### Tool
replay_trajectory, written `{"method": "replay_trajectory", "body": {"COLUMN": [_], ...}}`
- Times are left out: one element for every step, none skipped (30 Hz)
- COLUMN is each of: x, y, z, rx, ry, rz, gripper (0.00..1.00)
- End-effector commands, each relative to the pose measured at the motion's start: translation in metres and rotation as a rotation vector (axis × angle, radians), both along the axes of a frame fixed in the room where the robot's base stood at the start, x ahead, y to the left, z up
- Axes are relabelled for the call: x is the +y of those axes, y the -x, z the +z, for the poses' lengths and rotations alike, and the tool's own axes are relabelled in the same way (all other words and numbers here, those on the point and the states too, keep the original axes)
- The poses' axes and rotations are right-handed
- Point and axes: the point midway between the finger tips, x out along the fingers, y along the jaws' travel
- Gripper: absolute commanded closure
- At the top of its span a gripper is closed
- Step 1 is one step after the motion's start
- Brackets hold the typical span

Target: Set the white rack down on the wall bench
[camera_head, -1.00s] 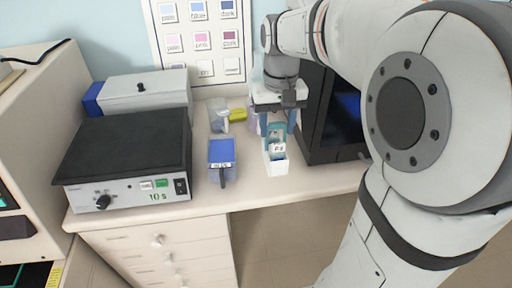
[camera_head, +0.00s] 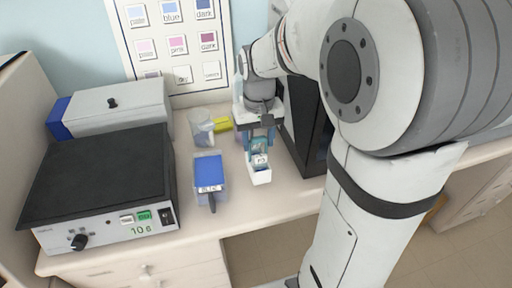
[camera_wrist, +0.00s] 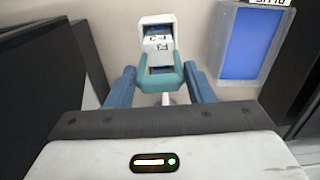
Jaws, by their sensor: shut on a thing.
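The white rack (camera_head: 260,175) is at my gripper (camera_head: 260,140), over the wall bench (camera_head: 245,205) in the head view. My gripper has blue fingers and is shut on the rack's teal upper part. The wrist view also shows the rack (camera_wrist: 157,30), with small labelled slides in it, between the fingers of my gripper (camera_wrist: 160,75). The rack appears upright. I cannot tell whether its base touches the bench top.
A blue staining dish (camera_head: 208,168) stands just left of the rack. A glass beaker (camera_head: 200,127) and a yellow item (camera_head: 221,124) are behind. A dark monitor (camera_head: 302,130) stands close on the right. A hotplate box (camera_head: 100,190) fills the left side.

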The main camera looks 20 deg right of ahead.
Motion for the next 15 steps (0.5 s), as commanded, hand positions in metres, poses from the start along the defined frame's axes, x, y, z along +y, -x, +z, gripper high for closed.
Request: {"method": "replay_trajectory", "body": {"x": [0.000, 0.000, 0.001, 0.001, 0.001, 0.001, 0.001, 0.001, 0.001, 0.001, 0.001, 0.001, 0.001, 0.001, 0.001], "y": [0.001, 0.000, 0.001, 0.000, 0.000, 0.000, 0.000, 0.000, 0.000, 0.000, 0.000, 0.000, 0.000, 0.000, 0.000], "z": [-0.009, -0.013, -0.019, -0.022, -0.024, -0.026, -0.027, -0.028, -0.028, -0.027, -0.027, -0.027, -0.027, -0.028, -0.029], "rx": [0.005, 0.005, 0.005, 0.004, 0.003, 0.002, 0.001, 0.001, 0.000, 0.000, 0.000, 0.000, 0.000, 0.000, 0.000], "ry": [0.000, 0.000, 0.000, 0.000, 0.000, 0.000, 0.000, 0.000, 0.000, 0.000, 0.000, 0.000, 0.000, 0.000, 0.000], "rz": [0.001, 0.001, 0.001, 0.001, 0.001, 0.001, 0.002, 0.002, 0.002, 0.002, 0.002, 0.002, 0.002, 0.002, 0.002], "gripper": [0.88, 0.88, 0.88, 0.88, 0.88, 0.88, 0.88, 0.88, 0.88, 0.88, 0.88, 0.88, 0.88, 0.88, 0.88]}}
